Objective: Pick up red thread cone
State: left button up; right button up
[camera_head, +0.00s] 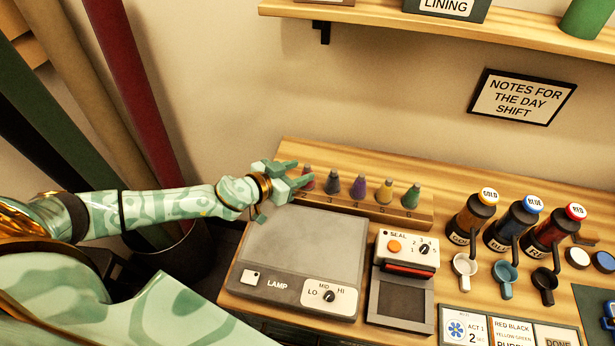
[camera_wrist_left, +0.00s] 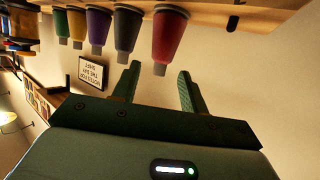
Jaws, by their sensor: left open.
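The red thread cone (camera_head: 308,184) stands upright at the left end of the wooden thread rack (camera_head: 352,210), partly hidden by my left gripper. My left gripper (camera_head: 303,171) is open and empty, with its fingers reaching from the left to the cone's top. In the left wrist view, which is upside down, the red cone (camera_wrist_left: 168,38) shows beyond the two spread fingers (camera_wrist_left: 159,70). Its narrow tip lies in line with the gap between them. I cannot tell whether the fingers touch the cone. My right gripper is not in view.
Dark grey (camera_head: 332,183), purple (camera_head: 360,187), yellow (camera_head: 384,192) and green (camera_head: 411,197) cones stand in a row to the right of the red one. A lamp box (camera_head: 305,250) and a seal device (camera_head: 405,275) sit in front. Labelled bottles (camera_head: 515,225) stand at right.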

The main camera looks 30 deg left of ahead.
aim_at(305, 169)
pick_arm(q)
jog(key=x, duration=0.5)
jog(key=shift+w+d+f+b, duration=0.1)
jog(key=shift+w+b, duration=0.25)
jog(key=c, duration=0.9)
